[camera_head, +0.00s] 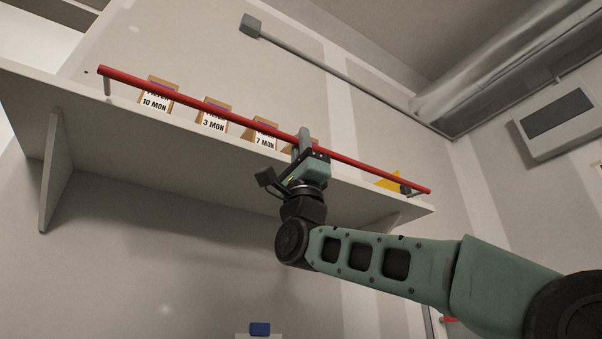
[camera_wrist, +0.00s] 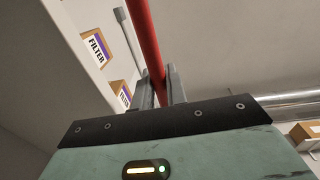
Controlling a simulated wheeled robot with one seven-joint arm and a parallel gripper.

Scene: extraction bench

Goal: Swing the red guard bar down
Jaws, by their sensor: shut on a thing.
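The red guard bar (camera_head: 220,116) runs along the front of the wall shelf, raised above its edge, from a short grey arm at the left end to a bracket at the right end. My gripper (camera_head: 303,138) is at the bar right of its middle, shut on it from below. In the wrist view the bar (camera_wrist: 144,38) passes between the two grey fingers of my gripper (camera_wrist: 160,88). The fingers hide a short stretch of the bar.
The white shelf (camera_head: 130,122) holds several filter boxes (camera_head: 213,115) behind the bar. A yellow piece (camera_head: 388,183) sits near its right end. A grey rod (camera_head: 330,70) runs on the wall above. A silver duct (camera_head: 500,62) and a vent unit (camera_head: 557,122) are at upper right.

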